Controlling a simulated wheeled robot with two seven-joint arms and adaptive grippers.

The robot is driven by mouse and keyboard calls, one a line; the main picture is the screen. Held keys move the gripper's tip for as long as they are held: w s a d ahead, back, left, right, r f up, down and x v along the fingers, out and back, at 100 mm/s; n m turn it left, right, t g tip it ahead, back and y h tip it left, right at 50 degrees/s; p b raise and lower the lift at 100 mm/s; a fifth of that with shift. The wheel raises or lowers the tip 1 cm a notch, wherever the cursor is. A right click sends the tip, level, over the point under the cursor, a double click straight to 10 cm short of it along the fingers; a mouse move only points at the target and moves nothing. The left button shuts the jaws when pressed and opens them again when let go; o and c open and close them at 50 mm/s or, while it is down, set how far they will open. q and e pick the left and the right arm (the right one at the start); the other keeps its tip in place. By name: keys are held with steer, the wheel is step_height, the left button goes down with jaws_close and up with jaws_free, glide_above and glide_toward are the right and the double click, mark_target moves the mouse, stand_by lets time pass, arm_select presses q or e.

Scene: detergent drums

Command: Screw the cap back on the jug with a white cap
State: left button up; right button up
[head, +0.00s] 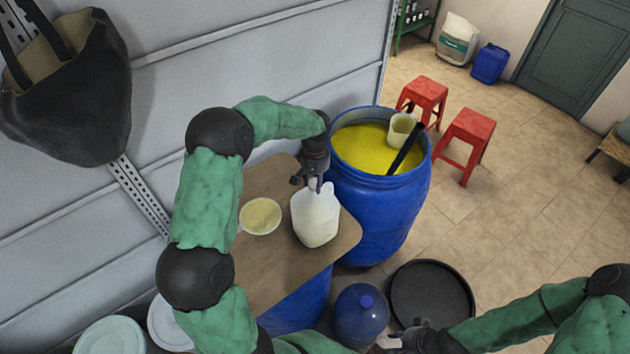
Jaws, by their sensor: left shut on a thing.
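The jug (316,218) is a white, translucent bottle with a moulded handle. It stands upright on a brown board, near its right edge. My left gripper (312,183) reaches down from above to the jug's neck. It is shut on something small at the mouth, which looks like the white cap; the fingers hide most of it. I cannot tell whether the cap sits on the threads. My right gripper (402,336) is low at the bottom of the picture, away from the jug. Its fingers are too small and dark to tell open from shut.
A bowl of pale yellow stuff (261,216) stands left of the jug on the board (275,275). An open blue drum (378,215) of yellow liquid, with a pitcher (402,130) and dark paddle (405,150), stands close right. A blue bottle (361,314) and black tray (431,293) are below.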

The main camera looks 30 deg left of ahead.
arm_select(q)
steer(key=m+p, duration=0.1)
steer(key=m, duration=0.4)
steer(key=shift+f+m, duration=0.15)
steer(key=shift+m, duration=0.25)
steer(key=shift+s, duration=0.1)
steer(key=m, duration=0.3)
steer(key=shift+d+p, duration=0.1)
steer(key=shift+p, duration=0.3)
steer(key=shift+m, duration=1.4)
steer(key=m+p, duration=0.1)
steer(key=m, duration=0.1)
steer(key=shift+m, duration=0.3)
steer(key=m+p, duration=0.1)
steer(key=m, duration=0.2)
steer(key=shift+f, duration=0.1)
